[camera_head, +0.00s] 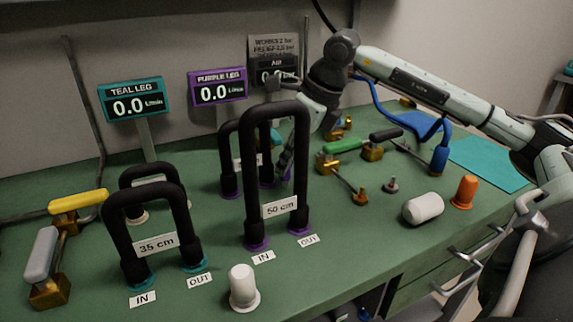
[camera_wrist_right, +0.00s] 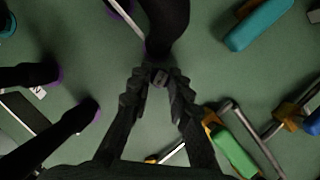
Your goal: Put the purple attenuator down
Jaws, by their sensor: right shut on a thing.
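My right gripper (camera_head: 287,160) reaches down behind the tall black loop (camera_head: 275,108) marked 50 cm, which has purple collars. In the right wrist view the gripper (camera_wrist_right: 158,82) has its fingertips close together around a small grey piece (camera_wrist_right: 159,77), mostly hidden by the fingers. I cannot tell from its colour whether this is the purple attenuator. A black tube end with a purple collar (camera_wrist_right: 158,49) is just beyond the fingertips; I cannot tell whether they touch. A second purple-collared black loop (camera_head: 227,160) stands behind the tall one.
A 35 cm teal-collared loop (camera_head: 112,218) stands left. A white plug (camera_head: 243,285) is in front. Free green bench lies around front right.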

